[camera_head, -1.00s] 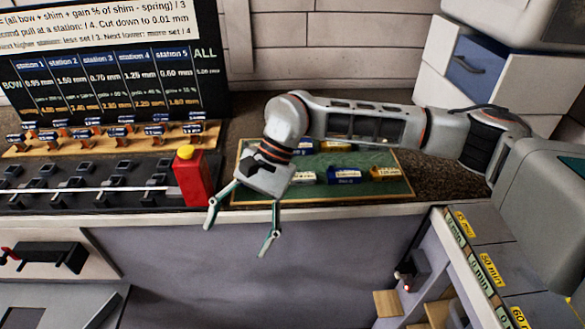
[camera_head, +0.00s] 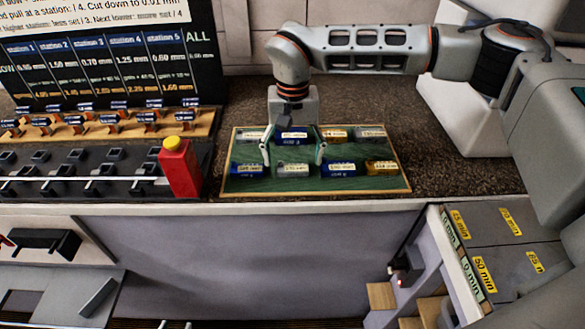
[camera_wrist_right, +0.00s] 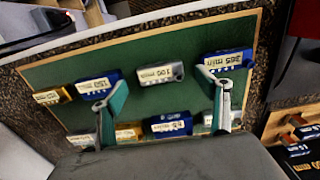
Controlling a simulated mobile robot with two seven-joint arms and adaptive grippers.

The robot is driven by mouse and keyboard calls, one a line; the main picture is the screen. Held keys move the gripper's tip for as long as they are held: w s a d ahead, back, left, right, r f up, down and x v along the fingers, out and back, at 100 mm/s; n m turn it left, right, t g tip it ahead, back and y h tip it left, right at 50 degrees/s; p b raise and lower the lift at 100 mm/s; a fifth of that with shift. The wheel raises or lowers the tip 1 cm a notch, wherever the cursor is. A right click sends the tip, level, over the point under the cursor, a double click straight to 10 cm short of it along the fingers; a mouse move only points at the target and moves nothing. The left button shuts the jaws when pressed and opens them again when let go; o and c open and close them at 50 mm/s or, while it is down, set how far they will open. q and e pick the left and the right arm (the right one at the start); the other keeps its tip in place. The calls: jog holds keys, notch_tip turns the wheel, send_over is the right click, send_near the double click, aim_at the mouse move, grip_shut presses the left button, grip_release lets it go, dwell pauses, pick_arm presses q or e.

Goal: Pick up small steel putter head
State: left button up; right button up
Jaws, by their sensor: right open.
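My right gripper (camera_head: 293,163) is open and empty over the green tray (camera_head: 228,185), its fingers spread and pointing toward the front row. A steel putter head (camera_head: 292,169) in the front row sits between the fingertips in the picture; in the right wrist view this steel head (camera_wrist_right: 160,74) lies just beyond the fingertips. Two more steel heads are in the back row, at the left (camera_head: 250,136) and right (camera_head: 370,132) ends. I cannot tell for sure which steel head is the small one. My left gripper is not in view.
Blue heads (camera_head: 250,170) (camera_head: 338,169) flank the front steel head, with a brass head (camera_head: 382,168) at the right. A red block (camera_head: 180,170) stands left of the tray. The dark counter (camera_head: 455,165) is clear to the right.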

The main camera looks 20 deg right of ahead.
aim_at(293, 170)
jog(key=shift+f, duration=1.3)
jog(key=c, duration=1.3)
jog(key=shift+r, duration=0.1)
